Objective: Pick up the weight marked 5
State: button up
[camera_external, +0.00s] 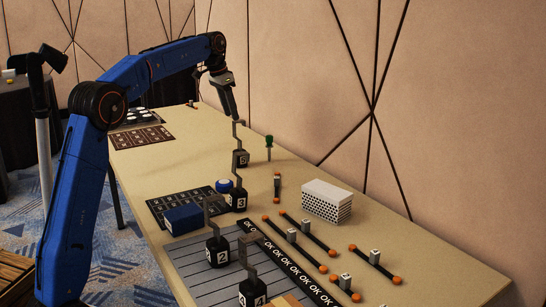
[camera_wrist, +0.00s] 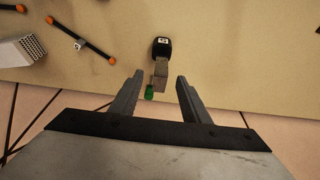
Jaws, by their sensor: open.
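A black weight (camera_external: 240,159) with a grey zigzag handle stands on the table below my gripper (camera_external: 235,117). Its white label seems to read 5, but is small. The same weight shows in the wrist view (camera_wrist: 162,46), its handle (camera_wrist: 160,72) lying between the fingertips in the picture. My gripper is open there (camera_wrist: 160,80); I see no finger touching the handle. Other black weights stand nearer the camera: one marked 2 (camera_external: 218,256), one marked 4 (camera_external: 253,294), and one (camera_external: 239,202) whose number is hard to read.
A green-handled screwdriver (camera_external: 268,142) stands close to the weight and shows beside the left finger (camera_wrist: 149,92). A white perforated block (camera_external: 326,202) and several orange-ended bars (camera_external: 303,249) lie toward the right. A blue box (camera_external: 183,220) lies left. The wall runs along the table's far side.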

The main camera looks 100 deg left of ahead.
aim_at(234, 142)
jog(key=x, duration=1.2)
jog(key=shift+a+f, duration=0.15)
jog(key=shift+f, duration=0.2)
jog(key=shift+c, duration=0.5)
grip_shut()
jog(key=shift+w+r, duration=0.1)
dwell(0.5)
